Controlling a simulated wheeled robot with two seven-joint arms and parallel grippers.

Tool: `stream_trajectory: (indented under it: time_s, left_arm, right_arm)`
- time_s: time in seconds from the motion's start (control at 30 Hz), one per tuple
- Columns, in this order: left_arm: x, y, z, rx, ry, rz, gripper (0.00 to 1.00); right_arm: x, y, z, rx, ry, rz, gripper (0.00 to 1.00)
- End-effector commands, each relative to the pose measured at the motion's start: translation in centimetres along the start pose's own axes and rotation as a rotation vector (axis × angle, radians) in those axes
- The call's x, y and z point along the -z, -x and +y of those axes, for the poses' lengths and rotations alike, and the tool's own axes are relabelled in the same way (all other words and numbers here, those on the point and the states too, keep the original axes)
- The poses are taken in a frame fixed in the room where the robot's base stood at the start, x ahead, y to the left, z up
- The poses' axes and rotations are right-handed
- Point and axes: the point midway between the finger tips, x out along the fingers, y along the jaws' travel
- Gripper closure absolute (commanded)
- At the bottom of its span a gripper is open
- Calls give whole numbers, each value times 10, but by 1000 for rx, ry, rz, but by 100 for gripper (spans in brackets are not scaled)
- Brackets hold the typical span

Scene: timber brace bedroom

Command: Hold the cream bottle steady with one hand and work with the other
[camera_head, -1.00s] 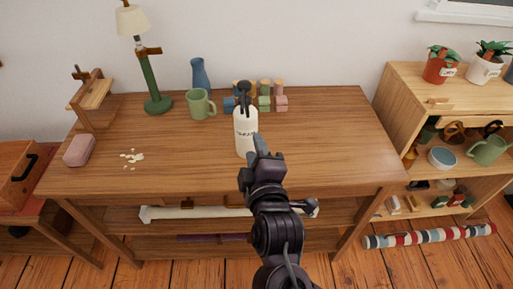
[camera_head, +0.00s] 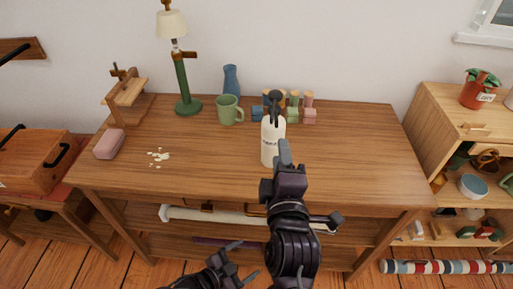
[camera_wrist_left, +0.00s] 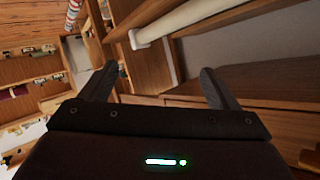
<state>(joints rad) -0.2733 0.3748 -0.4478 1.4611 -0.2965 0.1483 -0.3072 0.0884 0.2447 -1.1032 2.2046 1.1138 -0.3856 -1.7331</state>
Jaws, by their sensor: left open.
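The cream bottle (camera_head: 270,147) with a black pump top stands upright on the wooden table (camera_head: 350,155). My right gripper (camera_head: 284,152) is at the bottle's lower right side, overlapping its edge in the head view. Its fingers line up, so I cannot tell whether they are open or touch the bottle. My left gripper (camera_head: 244,261) is low in front of the table, apart from the bottle. In the left wrist view its two fingers (camera_wrist_left: 158,75) are spread with nothing between them.
A green mug (camera_head: 229,110), a blue vase (camera_head: 231,80), a green lamp (camera_head: 183,85) and coloured blocks (camera_head: 309,112) stand behind the bottle. A pink block (camera_head: 109,144) and pale bits (camera_head: 158,155) lie left. The table front is clear. A white roll (camera_head: 185,214) lies below.

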Motion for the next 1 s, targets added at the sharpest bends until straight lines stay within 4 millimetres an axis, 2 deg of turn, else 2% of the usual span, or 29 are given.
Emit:
stream_trajectory:
  time_s: [0.03,0.2,0.27,0.3,0.4,0.5,0.6,0.73,0.83,1.0]
  left_arm:
    - [31,1,1,-21,-56,86,17]
    - [131,18,16,-87,-211,371,17]
    - [168,23,13,-97,-244,454,17]
    - [188,18,-3,-81,-228,464,17]
    - [218,1,-54,-9,-109,407,17]
    - [247,-7,-100,69,26,376,17]
    - [267,-8,-142,151,160,361,17]
    - [277,-6,-183,240,301,357,17]
    - [280,-3,-201,280,366,360,17]
    - [285,-11,-214,302,403,365,17]
  right_arm:
    - [0,0,0,0,0,0,64]
    - [0,0,0,0,0,0,64]
    - [0,0,0,0,0,0,64]
    - [0,0,0,0,0,0,64]
    - [0,0,0,0,0,0,64]
    - [0,0,0,0,0,0,64]
    - [0,0,0,0,0,0,64]
    - [0,0,0,0,0,0,64]
    - [0,0,0,0,0,0,64]
    - [0,0,0,0,0,0,64]
